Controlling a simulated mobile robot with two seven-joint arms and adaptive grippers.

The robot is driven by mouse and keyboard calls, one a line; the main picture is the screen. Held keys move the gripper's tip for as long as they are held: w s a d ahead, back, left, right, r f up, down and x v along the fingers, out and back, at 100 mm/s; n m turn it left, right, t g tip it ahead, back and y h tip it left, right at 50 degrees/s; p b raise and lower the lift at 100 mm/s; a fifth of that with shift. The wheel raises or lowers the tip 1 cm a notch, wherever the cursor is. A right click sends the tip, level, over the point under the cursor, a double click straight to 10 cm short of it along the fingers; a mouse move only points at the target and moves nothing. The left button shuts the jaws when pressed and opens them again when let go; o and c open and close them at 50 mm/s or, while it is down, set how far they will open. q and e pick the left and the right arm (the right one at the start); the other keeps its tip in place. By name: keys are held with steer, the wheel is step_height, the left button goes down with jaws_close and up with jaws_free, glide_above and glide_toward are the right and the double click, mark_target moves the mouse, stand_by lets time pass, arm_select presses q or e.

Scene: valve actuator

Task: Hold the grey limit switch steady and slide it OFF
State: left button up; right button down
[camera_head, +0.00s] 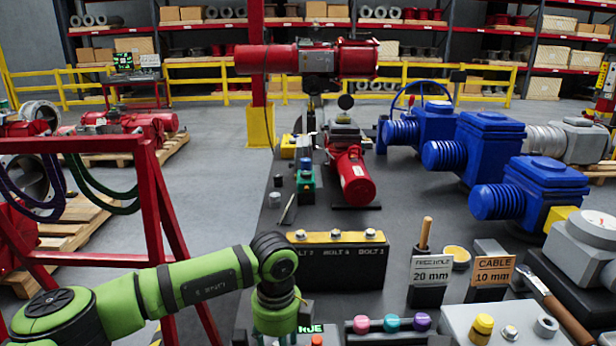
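I cannot tell for sure which object is the grey limit switch. A grey box (462,322) with a yellow knob (483,326) and two metal fittings on top sits at the bottom right, cut off by the lower edge. A larger grey housing (585,243) with a round cap stands at the right edge of the table. No slider or OFF mark is readable on either. My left arm comes in from the left and its wrist bends down at the bottom centre. The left gripper's fingers are below the frame. My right arm and gripper are not in view.
A black block (340,266) with bolts stands beside my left wrist. A rack with pink, teal and purple knobs (391,322) lies in front.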

arm_select(q)
steer(key=shift+w+r, duration=0.1)
steer(key=shift+r, duration=0.15)
